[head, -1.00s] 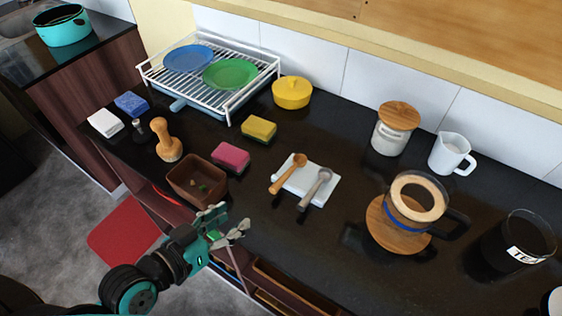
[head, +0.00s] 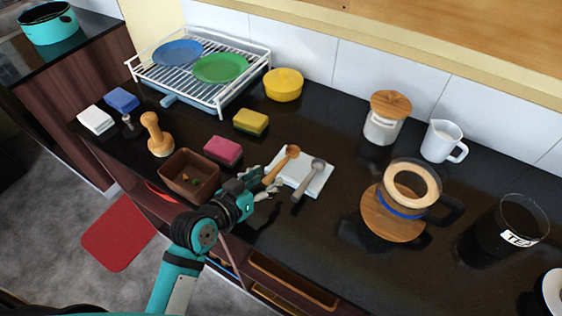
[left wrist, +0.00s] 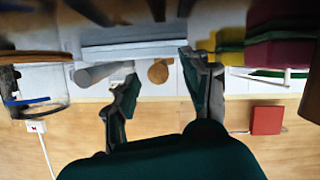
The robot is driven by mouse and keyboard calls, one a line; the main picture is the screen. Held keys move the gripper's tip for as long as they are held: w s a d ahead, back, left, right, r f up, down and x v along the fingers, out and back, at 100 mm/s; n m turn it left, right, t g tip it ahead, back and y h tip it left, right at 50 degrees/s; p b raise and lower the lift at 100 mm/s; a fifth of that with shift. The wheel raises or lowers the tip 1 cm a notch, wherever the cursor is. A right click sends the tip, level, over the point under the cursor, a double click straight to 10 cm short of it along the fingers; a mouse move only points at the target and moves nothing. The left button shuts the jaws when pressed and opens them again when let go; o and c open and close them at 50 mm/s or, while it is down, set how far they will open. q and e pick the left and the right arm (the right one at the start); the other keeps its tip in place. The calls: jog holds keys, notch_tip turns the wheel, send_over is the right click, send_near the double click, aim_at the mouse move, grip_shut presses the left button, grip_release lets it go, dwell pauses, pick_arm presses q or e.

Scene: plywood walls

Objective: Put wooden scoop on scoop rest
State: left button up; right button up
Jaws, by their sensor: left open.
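The wooden scoop (head: 282,166) lies tilted on the white scoop rest (head: 322,180), its bowl toward the back and its handle over the front left edge. A grey scoop (head: 304,185) lies beside it on the same rest. My left gripper (head: 264,184) is open at the handle end of the wooden scoop. In the left wrist view, the round end of the wooden scoop (left wrist: 158,72) shows between the open fingers (left wrist: 157,82), and the grey scoop (left wrist: 95,73) is left of them. I cannot tell whether the fingers touch the handle. My right gripper is not in view.
A brown bowl (head: 190,190) and a pink sponge (head: 222,151) stand close left of my gripper. A coffee maker on a wooden coaster (head: 392,228) stands to the right. A dish rack (head: 150,82) is at the back left. The counter between rest and coaster is clear.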

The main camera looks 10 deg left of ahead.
pick_arm(q)
jog(key=x, duration=0.2)
jog(key=shift+w+d+f, duration=0.15)
jog(key=shift+w, duration=0.05)
grip_shut()
notch_tip(320, 180, up, 10)
jog(key=shift+r, duration=0.1)
jog(key=s+a+r+n+t+y, duration=0.1)
jog(key=s+a+r+n+y, duration=0.1)
jog(key=a+n+y, duration=0.3)
jog(key=s+a+y, duration=0.1)
jog(key=a, duration=0.3)
jog(key=shift+a+r, duration=0.4)
